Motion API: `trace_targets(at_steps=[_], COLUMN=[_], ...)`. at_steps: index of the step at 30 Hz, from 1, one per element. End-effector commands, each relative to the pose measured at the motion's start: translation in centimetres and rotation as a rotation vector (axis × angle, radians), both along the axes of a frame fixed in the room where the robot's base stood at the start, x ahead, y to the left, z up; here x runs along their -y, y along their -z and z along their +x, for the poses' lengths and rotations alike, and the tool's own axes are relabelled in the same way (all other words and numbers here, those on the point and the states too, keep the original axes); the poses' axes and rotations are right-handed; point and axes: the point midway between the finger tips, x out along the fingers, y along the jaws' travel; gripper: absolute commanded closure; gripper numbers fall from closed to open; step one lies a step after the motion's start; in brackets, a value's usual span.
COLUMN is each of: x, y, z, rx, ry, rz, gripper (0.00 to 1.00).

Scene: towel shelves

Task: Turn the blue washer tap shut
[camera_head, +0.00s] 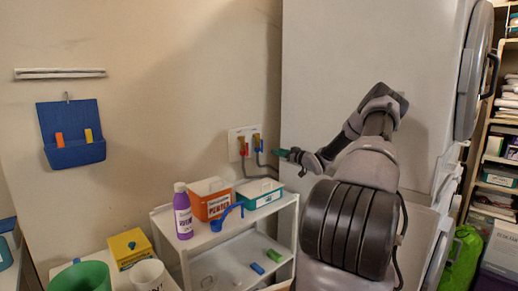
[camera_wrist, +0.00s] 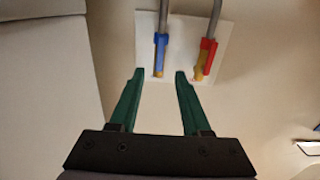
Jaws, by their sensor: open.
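The blue washer tap (camera_head: 260,146) is on a pale wall plate, to the right of the red tap (camera_head: 243,149) in the head view. In the wrist view the blue tap (camera_wrist: 161,48) has its blue handle in line with its grey hose, with brass showing at its end. My gripper (camera_head: 281,153) is close to the right of the blue tap in the head view. In the wrist view my gripper (camera_wrist: 160,74) is open and empty, its two green fingers pointing at the blue tap. The fingertips appear either side of its brass end; contact cannot be told.
The red tap (camera_wrist: 208,57) sits close beside the blue one. Grey hoses run from both taps. A white shelf unit (camera_head: 228,234) below holds an orange box (camera_head: 208,205), a teal-and-white box (camera_head: 258,199) and a purple bottle (camera_head: 183,215). A large white appliance (camera_head: 370,55) stands at right.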

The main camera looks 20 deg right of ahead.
Motion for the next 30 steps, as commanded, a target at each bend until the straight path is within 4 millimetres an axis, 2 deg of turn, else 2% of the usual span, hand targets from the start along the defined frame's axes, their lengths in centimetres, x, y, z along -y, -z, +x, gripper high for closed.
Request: trace_targets(at_steps=[5, 12, 18, 22, 30], x=[-1.0, -2.5, -3.4, -3.7, -3.7], y=[0.0, 0.1, 0.0, 0.0, 0.0], z=[2.2, 6.5, 9.1, 9.8, 9.9], rx=[0.001, -0.001, -0.001, -0.002, -0.002], ry=[-0.003, -0.001, -0.001, 0.000, 0.000], rz=[0.000, 0.000, -0.001, -0.001, 0.000], gripper=[0.53, 0.53, 0.53, 0.53, 0.53])
